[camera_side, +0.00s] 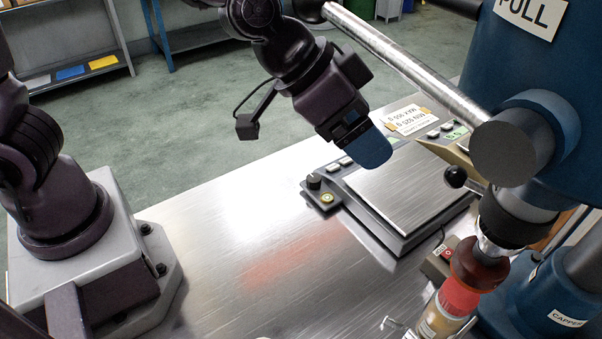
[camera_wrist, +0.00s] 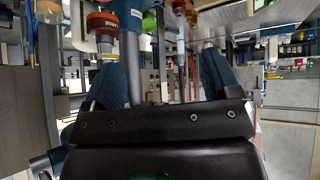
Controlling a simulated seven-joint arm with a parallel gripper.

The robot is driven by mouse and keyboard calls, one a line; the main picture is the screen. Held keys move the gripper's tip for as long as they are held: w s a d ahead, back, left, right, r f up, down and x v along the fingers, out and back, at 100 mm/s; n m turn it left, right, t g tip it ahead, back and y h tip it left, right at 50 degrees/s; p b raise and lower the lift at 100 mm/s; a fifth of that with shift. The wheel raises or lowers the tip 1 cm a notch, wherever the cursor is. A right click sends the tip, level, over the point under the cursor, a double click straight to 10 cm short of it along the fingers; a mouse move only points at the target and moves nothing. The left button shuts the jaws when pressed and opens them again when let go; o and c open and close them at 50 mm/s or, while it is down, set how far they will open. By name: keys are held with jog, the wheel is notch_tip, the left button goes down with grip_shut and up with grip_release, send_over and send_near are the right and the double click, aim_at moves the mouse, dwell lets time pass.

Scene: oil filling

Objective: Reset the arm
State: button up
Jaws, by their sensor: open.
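My gripper (camera_side: 370,150) is in the upper middle of the side view, raised in the air and pointing down and to the right. Its blue finger shows near the back left part of the scale. In the wrist view both blue fingers of my gripper (camera_wrist: 162,78) stand apart with nothing held between them. My gripper is empty and touches nothing that I can see. The scale (camera_side: 412,190) has a bare steel plate. A bottle with a red cap (camera_side: 459,298) stands under the capper head at the lower right.
The blue capper (camera_side: 570,300) fills the right side, with a long metal lever bar (camera_side: 400,65) sloping up left, close to my arm. A limits card (camera_side: 411,120) stands behind the scale. The steel table (camera_side: 240,240) is clear in the middle. Shelves (camera_side: 75,45) stand behind.

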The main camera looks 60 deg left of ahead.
jog(key=s+a+r+n+y, duration=0.2)
jog(key=s+a+r, duration=0.1)
jog(key=s+a, duration=0.4)
jog(key=s+a+r+n+g+y, duration=0.1)
jog(key=s+a+r+n+y, duration=0.1)
jog(key=s+a, duration=0.6)
jog(key=a+r+n, duration=0.1)
jog(key=a, duration=0.3)
jog(key=shift+a+r+y, duration=0.15)
jog(key=shift+a+y, duration=0.15)
jog(key=shift+a, duration=0.05)
